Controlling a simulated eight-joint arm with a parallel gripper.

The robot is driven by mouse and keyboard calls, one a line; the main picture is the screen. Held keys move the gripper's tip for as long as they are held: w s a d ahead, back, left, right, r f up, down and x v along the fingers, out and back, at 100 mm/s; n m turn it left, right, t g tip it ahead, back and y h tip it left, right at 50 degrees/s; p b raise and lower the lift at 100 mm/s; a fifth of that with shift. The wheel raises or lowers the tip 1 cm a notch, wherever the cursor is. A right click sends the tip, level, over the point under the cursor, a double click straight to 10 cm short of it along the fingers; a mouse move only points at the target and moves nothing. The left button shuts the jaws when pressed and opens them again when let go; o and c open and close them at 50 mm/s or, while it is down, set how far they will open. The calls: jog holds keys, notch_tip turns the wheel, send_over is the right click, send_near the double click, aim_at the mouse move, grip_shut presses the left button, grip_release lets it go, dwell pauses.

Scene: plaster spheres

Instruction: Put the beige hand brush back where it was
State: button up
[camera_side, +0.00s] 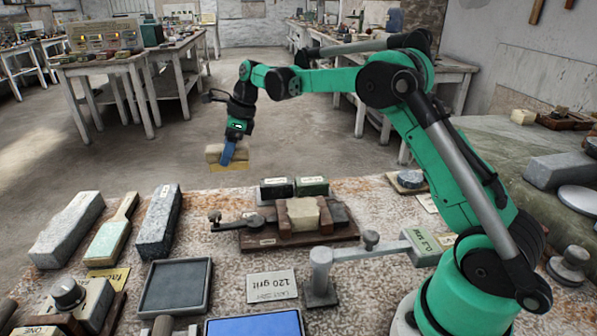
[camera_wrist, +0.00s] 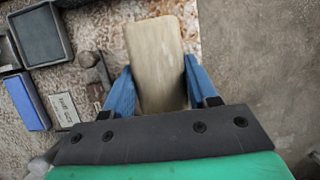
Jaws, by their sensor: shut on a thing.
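The beige hand brush (camera_side: 213,154) is held in the air by my gripper (camera_side: 228,158), near the back edge of the table in the side view. It has a pale block-shaped back with yellowish bristles underneath. In the wrist view the brush (camera_wrist: 155,50) lies between the two blue fingers of my gripper (camera_wrist: 158,80), which touch its long sides. My gripper is shut on it. The side view does not show clearly what lies directly beneath it.
The speckled table (camera_side: 225,205) holds a stone block (camera_side: 160,220), a green-topped brush-like tool (camera_side: 111,230), a clamp holding a pale block (camera_side: 303,213), a dark tray (camera_side: 175,287) and a "120 grit" card (camera_side: 271,286).

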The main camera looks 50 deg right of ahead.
jog(key=shift+w+a+f, duration=0.45)
jog(key=shift+w+f, duration=0.15)
jog(key=shift+w, duration=0.2)
notch_tip(320, 180, down, 8)
jog(key=shift+w+a+f, duration=0.1)
jog(key=o, duration=1.1)
jog(key=shift+f, duration=0.1)
